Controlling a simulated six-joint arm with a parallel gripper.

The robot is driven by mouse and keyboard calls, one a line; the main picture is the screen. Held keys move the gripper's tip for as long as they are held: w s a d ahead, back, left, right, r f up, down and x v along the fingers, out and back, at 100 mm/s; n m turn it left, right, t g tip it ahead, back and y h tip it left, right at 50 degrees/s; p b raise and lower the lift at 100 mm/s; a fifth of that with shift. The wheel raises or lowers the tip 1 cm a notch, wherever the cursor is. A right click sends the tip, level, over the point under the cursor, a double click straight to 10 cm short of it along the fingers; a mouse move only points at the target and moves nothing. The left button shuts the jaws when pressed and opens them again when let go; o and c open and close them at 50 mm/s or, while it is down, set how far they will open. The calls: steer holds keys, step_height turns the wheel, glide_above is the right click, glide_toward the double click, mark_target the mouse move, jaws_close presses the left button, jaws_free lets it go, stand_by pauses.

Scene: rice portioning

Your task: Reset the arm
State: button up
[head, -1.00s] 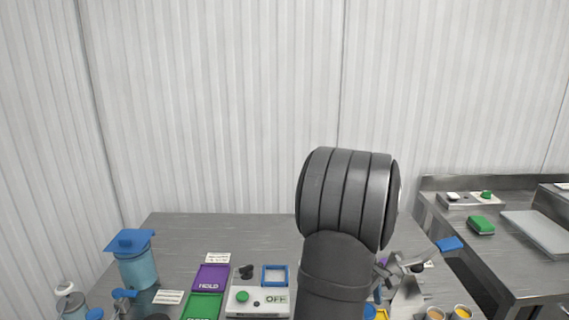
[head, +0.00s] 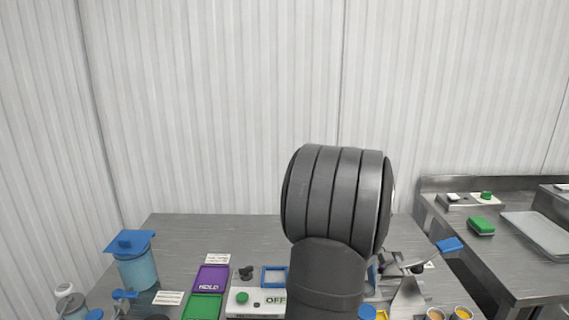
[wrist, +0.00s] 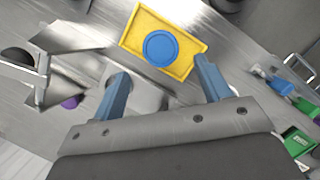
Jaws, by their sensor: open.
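My gripper (wrist: 161,70) shows in the wrist view with its two blue fingers apart and nothing between them. It hangs over the steel table (wrist: 200,30). A yellow tray with a blue round piece on it (wrist: 162,48) lies just beyond the fingertips. In the head view my dark arm stands upright right of centre and hides the gripper.
A metal stand (wrist: 60,62) is left of the fingers. In the head view, a blue-lidded container (head: 136,268), purple HOLD mat (head: 211,279), green mat (head: 203,306) and a control box reading OFF (head: 243,309) stand left of my arm. Orange-filled cups (head: 462,313) stand right.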

steer(key=shift+v, duration=1.05)
steer(key=x, duration=1.1)
steer(key=shift+s+f, duration=0.15)
steer(key=shift+f, duration=0.15)
steer(key=shift+d+r, duration=0.1)
step_height(320, 180, up, 3)
steer(key=shift+r, duration=0.2)
steer(key=s+d+r, duration=0.6)
steer(key=s+r, duration=0.1)
steer(key=s, duration=0.3)
steer(key=w+a+n+t, duration=0.2)
steer(key=w+n, duration=0.7)
steer(key=w, duration=1.2)
steer(key=shift+h, duration=0.4)
steer(key=f, duration=0.9)
steer(key=shift+w+a+f, duration=0.15)
steer(key=shift+w+a, duration=0.05)
steer(key=shift+w, duration=0.15)
steer(key=shift+w+a, duration=0.1)
steer(key=shift+w, duration=0.05)
steer(key=shift+s+v, duration=0.1)
steer(key=shift+v, duration=0.75)
steer(key=shift+s+v, duration=0.15)
steer(key=shift+v, duration=0.65)
